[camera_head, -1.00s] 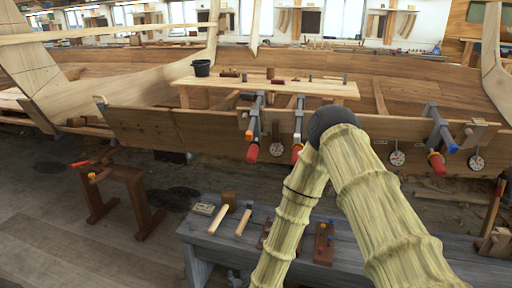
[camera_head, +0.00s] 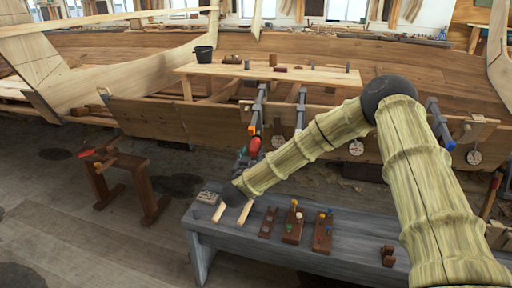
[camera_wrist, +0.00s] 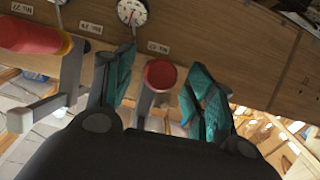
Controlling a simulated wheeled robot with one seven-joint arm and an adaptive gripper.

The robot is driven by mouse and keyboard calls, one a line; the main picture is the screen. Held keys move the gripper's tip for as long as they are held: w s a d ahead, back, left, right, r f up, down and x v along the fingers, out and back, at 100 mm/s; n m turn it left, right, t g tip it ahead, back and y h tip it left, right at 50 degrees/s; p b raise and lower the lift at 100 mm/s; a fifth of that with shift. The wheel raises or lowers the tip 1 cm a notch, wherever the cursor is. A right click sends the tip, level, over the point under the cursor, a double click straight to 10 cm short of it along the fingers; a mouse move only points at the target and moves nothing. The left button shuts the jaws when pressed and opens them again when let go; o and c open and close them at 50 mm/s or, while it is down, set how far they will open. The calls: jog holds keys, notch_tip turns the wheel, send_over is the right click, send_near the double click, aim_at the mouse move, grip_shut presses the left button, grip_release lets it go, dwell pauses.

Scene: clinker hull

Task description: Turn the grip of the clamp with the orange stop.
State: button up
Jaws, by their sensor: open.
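The clamp with the orange stop (camera_head: 252,129) is the left of two grey clamps near the middle of the hull plank in the head view. Its red grip (camera_head: 255,146) hangs below the stop. My gripper (camera_head: 242,158) is beside and below that grip, small and partly hidden by my arm. In the wrist view my gripper (camera_wrist: 160,88) is open, with teal fingers on either side of a round red grip end (camera_wrist: 160,74). Gaps show on both sides, so the fingers seem not to touch it. The orange stop is not visible in the wrist view.
A neighbouring clamp's red grip with a yellow collar (camera_wrist: 30,38) is close at left in the wrist view. A dial gauge (camera_wrist: 132,12) hangs between the clamps. A grey bench (camera_head: 215,232) with small wooden blocks stands below. Another clamp with a blue stop (camera_head: 450,145) is at right.

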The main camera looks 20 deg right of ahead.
aim_at(256, 147)
jog(key=shift+x, duration=3.1)
jog(key=c, duration=1.1)
